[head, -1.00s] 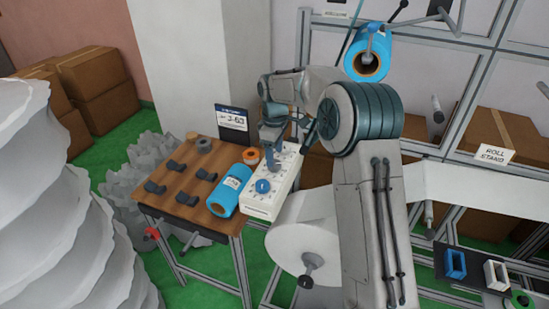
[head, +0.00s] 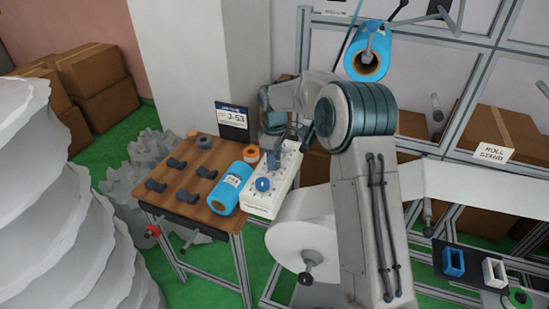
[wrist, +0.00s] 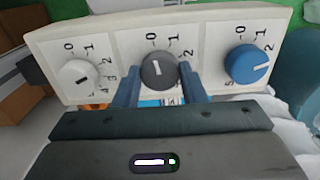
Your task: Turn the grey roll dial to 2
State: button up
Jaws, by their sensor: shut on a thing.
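The white dial panel (head: 262,203) stands at the right end of the wooden table. In the wrist view it carries a white dial (wrist: 75,74), the grey dial (wrist: 158,76) in the middle and a blue dial (wrist: 243,66). My gripper (wrist: 159,88) has its two blue fingers on either side of the grey dial and is shut on it. The white mark on the grey dial points up, close to 0; its 2 is at the upper right. In the head view my gripper (head: 275,160) is over the panel, behind the blue dial (head: 262,184), and hides the grey dial.
The table (head: 216,188) holds a blue roll (head: 229,190), an orange-and-white roll (head: 250,154) and several dark holders. A dark sign (head: 232,122) stands at its back. A large white roll (head: 300,228) is right of the panel; a frame with another blue roll (head: 367,57) rises behind.

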jog(key=m+b, duration=0.1)
jog(key=m, duration=0.2)
jog(key=m+b, duration=0.1)
jog(key=m, duration=0.3)
jog(key=shift+m, duration=0.4)
jog(key=m, duration=0.4)
jog(key=shift+b, duration=0.35)
jog(key=shift+m, duration=1.9)
jog(key=o, duration=1)
